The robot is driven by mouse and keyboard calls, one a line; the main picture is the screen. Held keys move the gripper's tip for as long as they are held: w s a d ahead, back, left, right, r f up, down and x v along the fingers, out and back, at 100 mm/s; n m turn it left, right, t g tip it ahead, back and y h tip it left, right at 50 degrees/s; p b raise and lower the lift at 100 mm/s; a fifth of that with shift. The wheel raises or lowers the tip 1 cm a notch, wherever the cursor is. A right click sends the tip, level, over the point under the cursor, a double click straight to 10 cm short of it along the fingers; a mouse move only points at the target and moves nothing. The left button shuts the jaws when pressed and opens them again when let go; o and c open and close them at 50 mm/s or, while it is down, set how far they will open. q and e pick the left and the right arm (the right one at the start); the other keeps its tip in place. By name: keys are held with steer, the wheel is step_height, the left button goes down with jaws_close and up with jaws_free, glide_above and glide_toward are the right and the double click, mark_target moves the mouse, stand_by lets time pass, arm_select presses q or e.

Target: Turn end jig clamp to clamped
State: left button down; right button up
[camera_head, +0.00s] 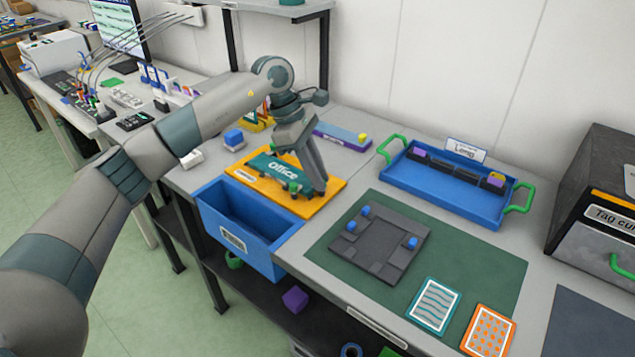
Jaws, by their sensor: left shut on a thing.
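An orange jig board (240,174) lies on the bench left of centre, with a teal plate marked Office (275,168) on it. My left gripper (316,188) reaches down from above to the right end of the plate. It is shut on the end jig clamp there, which the fingers mostly hide, so I cannot tell its turn position. My right gripper is not in view.
A blue open bin (222,222) hangs at the bench front below the jig. A dark fixture plate (375,262) with blue blocks lies on a green mat (465,262). A blue tray (400,178) with green handles stands behind it. A shelf post (324,55) rises behind my gripper.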

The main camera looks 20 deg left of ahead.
arm_select(q)
steer(key=shift+w+m, duration=0.1)
steer(key=shift+m, duration=0.3)
steer(key=shift+r+m+b, duration=0.1)
steer(key=shift+m+b, duration=0.2)
steer(key=shift+b, duration=0.1)
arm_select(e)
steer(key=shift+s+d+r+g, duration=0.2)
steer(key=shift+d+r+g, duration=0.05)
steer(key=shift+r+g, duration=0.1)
arm_select(q)
steer(key=c, duration=1.7)
jaws_free()
